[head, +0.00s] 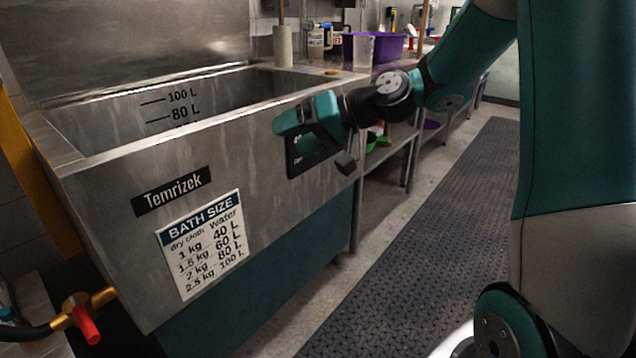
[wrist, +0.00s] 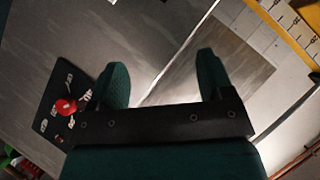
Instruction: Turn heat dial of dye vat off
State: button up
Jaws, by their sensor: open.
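The dye vat (head: 113,245) is a large steel tank at left in the head view, with a black control panel (head: 298,164) on the right of its front face. My gripper (head: 285,122) is in front of that panel and hides much of it, including the dial. In the wrist view a round red dial (wrist: 65,107) sits on the black panel (wrist: 49,124) among white marks too small to read. My gripper (wrist: 162,78) is open, with nothing held between its fingers. The dial is outside the fingers, to the left of the left finger.
A valve with a red handle (head: 87,324) stands out at the vat's lower left. A steel bench (head: 388,68) with a purple tub (head: 385,47) and a clear beaker (head: 363,50) continues beyond the vat. A dark floor mat (head: 430,230) lies clear on the right.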

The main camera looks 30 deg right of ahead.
jog(key=w+d+f+m+t+h+b, duration=0.2)
jog(key=d+f+m+t+b, duration=0.35)
jog(key=d, duration=0.55)
jog(key=w+d+f+m+t+h+b, duration=0.1)
jog(key=w+d+f+m+t+b, duration=0.15)
jog(key=d+f+b, duration=0.6)
jog(key=w+d+x, duration=0.1)
jog(key=d+x, duration=0.2)
jog(key=x, duration=1.2)
jog(key=shift+w+r+t+p, duration=0.2)
jog(key=shift+w+t+p, duration=0.1)
jog(key=shift+w+p, duration=0.1)
jog(key=c, duration=0.9)
